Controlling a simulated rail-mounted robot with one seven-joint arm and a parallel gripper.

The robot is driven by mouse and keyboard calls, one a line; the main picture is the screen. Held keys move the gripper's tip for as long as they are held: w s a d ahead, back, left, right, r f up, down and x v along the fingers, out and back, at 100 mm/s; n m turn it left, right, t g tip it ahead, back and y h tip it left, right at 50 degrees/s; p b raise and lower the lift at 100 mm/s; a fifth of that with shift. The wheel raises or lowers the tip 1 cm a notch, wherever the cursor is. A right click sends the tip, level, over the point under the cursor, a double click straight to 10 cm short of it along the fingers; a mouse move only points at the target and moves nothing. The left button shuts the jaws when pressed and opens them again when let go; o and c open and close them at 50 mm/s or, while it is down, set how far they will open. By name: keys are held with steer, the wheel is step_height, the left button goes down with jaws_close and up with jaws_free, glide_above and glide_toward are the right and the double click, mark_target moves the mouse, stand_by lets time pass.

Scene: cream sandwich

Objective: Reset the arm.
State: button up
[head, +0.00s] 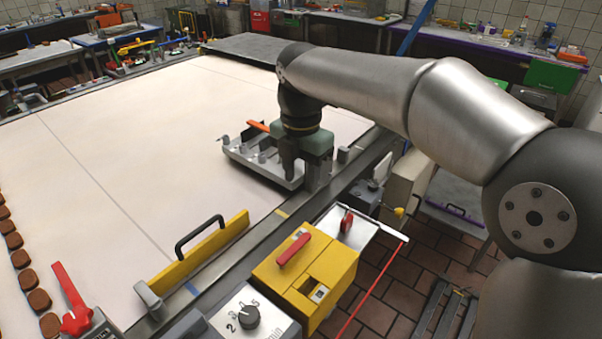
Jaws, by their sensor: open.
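My gripper (305,165) is at the end of my arm, low over the right edge of the cream-coloured belt. It points down beside a grey tray-like fixture (262,168) with several small pegs and an orange handle (257,126). Its jaws are apart, but the fingertips are partly hidden behind the gripper body and the fixture. I cannot tell whether they touch the fixture. My arm reaches in from the right side of the picture.
A yellow bar with a black handle (207,245) spans the belt's near right side. A yellow box (305,275) and a dial panel (255,318) stand in front. Brown biscuits (14,241) line the left edge beside a red lever (73,305). The belt's middle (140,130) is clear.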

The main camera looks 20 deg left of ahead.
stand_by(0.3)
steer(key=s+d+f+m+h, duration=0.1)
steer(key=s+d+f+m, duration=0.1)
steer(key=d+m, duration=0.65)
steer(key=s+d+f+m, duration=0.3)
steer(key=d+m, duration=0.4)
steer(key=d, duration=0.3)
steer(key=s+d+f+m, duration=0.3)
steer(key=s+d+m, duration=0.3)
steer(key=m, duration=0.2)
steer(key=s+d+f+m+y, duration=0.1)
steer(key=s+d+f+m, duration=0.3)
steer(key=s+d+m, duration=0.2)
steer(key=shift+s+d+f+m+t, duration=0.35)
steer(key=shift+d+m, duration=0.35)
steer(key=shift+m, duration=0.55)
